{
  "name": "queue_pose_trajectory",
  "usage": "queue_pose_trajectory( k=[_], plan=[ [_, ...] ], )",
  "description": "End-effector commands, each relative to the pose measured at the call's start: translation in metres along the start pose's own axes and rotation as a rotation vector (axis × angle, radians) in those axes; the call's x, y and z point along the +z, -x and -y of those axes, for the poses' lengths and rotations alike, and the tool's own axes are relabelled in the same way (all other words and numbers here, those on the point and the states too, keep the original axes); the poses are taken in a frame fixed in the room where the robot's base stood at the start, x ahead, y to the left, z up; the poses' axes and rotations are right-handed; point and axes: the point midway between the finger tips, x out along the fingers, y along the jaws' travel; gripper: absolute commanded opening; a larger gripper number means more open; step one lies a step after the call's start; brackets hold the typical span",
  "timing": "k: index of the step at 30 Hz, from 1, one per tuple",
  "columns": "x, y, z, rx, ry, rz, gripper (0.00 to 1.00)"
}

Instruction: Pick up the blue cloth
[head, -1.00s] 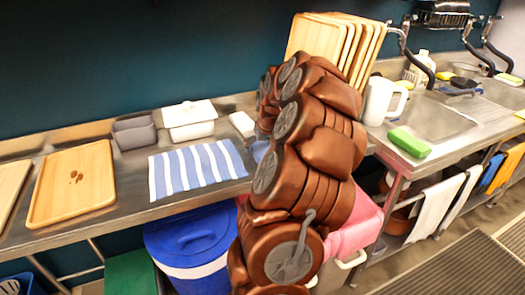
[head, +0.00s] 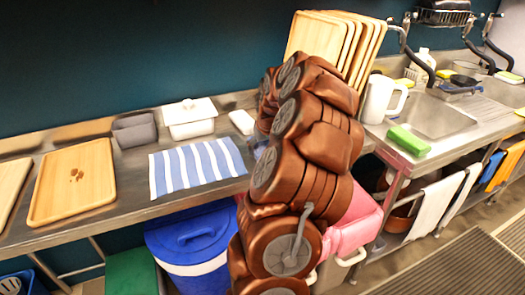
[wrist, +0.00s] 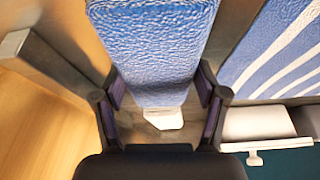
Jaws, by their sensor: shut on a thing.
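The blue cloth (wrist: 155,50) fills the top middle of the wrist view, with a rough, plain blue surface. My gripper (wrist: 161,108) is shut on it, with one finger at each side of the cloth. In the head view my arm hides the gripper and nearly all of the cloth. A small bluish patch (head: 258,151) shows at the left edge of my arm, just right of the striped cloth. I cannot tell whether the blue cloth still touches the counter.
A blue-and-white striped cloth (head: 197,167) lies flat on the steel counter. Behind it stand a grey tub (head: 134,130), a lidded white container (head: 190,119) and a small white block (head: 242,122). Upright wooden boards (head: 305,38) and a white pitcher (head: 380,98) stand beyond my arm.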

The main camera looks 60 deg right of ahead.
Motion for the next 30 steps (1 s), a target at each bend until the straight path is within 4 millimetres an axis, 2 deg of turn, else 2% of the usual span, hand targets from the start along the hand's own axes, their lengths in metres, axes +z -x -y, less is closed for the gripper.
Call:
queue_pose_trajectory(
  k=[8, 21, 30],
  plan=[
    [-0.001, 0.002, 0.0, 0.001, 0.0, -0.001, 0.37],
    [-0.015, 0.032, 0.0, 0.001, 0.001, -0.004, 0.37],
    [0.0, 0.04, 0.012, 0.001, 0.002, -0.002, 0.37]
  ],
)
